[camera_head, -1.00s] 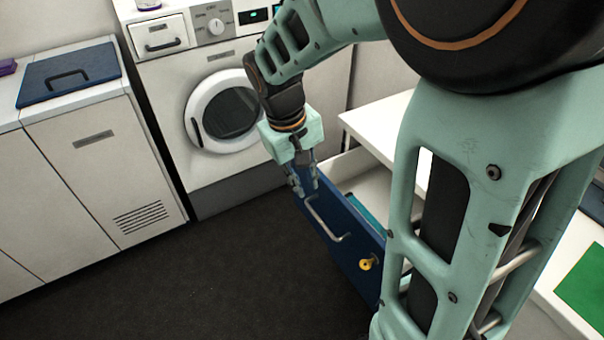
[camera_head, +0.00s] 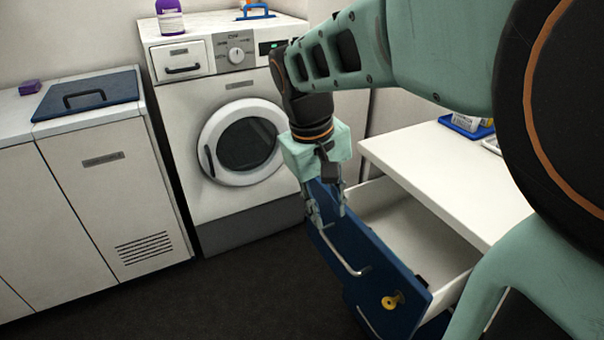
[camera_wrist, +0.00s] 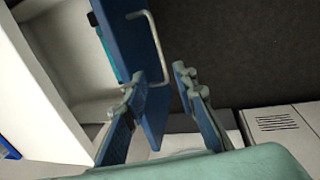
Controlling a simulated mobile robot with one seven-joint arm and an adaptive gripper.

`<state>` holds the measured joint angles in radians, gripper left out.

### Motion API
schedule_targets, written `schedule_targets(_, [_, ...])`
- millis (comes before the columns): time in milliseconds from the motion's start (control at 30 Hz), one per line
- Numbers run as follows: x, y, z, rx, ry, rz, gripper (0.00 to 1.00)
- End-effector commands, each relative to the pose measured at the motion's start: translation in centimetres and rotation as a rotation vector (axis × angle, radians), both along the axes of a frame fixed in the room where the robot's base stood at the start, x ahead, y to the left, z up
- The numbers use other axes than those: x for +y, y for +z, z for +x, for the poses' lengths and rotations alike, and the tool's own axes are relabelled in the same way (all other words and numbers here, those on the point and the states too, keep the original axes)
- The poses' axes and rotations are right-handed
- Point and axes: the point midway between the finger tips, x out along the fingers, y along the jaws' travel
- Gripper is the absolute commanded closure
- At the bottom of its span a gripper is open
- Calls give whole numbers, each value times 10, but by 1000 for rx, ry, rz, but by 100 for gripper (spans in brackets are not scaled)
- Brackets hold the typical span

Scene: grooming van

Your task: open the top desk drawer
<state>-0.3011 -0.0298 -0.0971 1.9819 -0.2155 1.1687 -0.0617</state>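The top desk drawer is pulled out from under the white desk top (camera_head: 440,185). Its blue front (camera_head: 375,255) faces the floor area, and its pale interior (camera_head: 425,235) shows behind the front. A grey bar handle (camera_head: 342,252) runs along the front; it also shows in the wrist view (camera_wrist: 150,32). My gripper (camera_head: 327,208) is at the far left end of the drawer front. In the wrist view its fingers (camera_wrist: 158,78) are spread apart, with the blue front (camera_wrist: 140,60) beside the left finger.
A yellow lock or key (camera_head: 393,300) sits on the drawer front. A washing machine (camera_head: 215,170) and a white cabinet (camera_head: 110,200) stand behind and left. A blue tray (camera_head: 467,126) lies on the desk. The dark floor (camera_head: 230,300) in front is clear.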

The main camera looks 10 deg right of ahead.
Motion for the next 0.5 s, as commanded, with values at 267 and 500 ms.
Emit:
schedule_targets(267, [-5,-25,0,4,-1,0,74])
schedule_targets(500, [-14,-72,3,4,-1,0,74])
